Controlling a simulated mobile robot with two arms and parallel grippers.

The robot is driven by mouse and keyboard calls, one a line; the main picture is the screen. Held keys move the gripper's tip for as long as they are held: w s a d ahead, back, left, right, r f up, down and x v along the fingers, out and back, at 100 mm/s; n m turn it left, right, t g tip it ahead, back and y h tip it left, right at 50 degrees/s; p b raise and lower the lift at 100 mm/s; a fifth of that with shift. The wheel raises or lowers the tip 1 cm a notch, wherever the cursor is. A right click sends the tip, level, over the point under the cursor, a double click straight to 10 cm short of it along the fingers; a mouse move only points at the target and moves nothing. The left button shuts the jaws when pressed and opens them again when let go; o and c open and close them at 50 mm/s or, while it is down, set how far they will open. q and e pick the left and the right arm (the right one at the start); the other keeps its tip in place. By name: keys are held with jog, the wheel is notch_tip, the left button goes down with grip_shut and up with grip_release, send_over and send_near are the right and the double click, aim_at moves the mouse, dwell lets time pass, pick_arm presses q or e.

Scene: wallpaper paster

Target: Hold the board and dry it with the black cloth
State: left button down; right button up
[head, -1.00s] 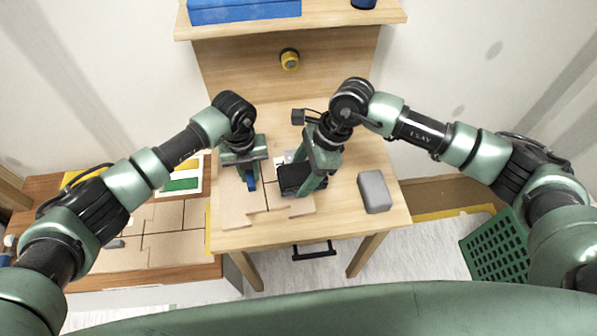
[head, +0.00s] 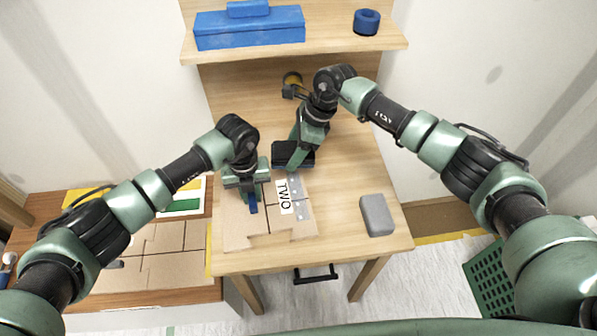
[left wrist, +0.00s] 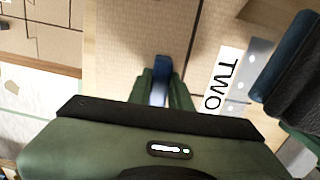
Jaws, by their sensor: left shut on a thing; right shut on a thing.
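The board (head: 285,226), light brown with dark lines and a notched front edge, lies flat on the wooden table. It bears a white "TWO" label (head: 285,197) and a grey strip with pale spots. My left gripper (head: 252,198) is low over the board's left part, shut on a small blue piece (left wrist: 162,68); how this meets the board is unclear. My right gripper (head: 295,150) is shut on the black cloth (head: 292,156), a dark pad at the board's far edge. Whether the cloth touches the board is unclear. The cloth also shows at right in the left wrist view (left wrist: 287,60).
A grey block (head: 376,215) lies on the table right of the board. A yellow tape roll (head: 292,79) is behind my right gripper. A shelf with a blue toolbox (head: 250,30) and blue ring (head: 367,21) is at the back. A green crate (head: 487,280) stands lower right.

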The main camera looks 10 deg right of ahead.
jog(key=shift+w+r, duration=0.1)
jog(key=shift+w, duration=0.75)
jog(key=shift+f, duration=3.25)
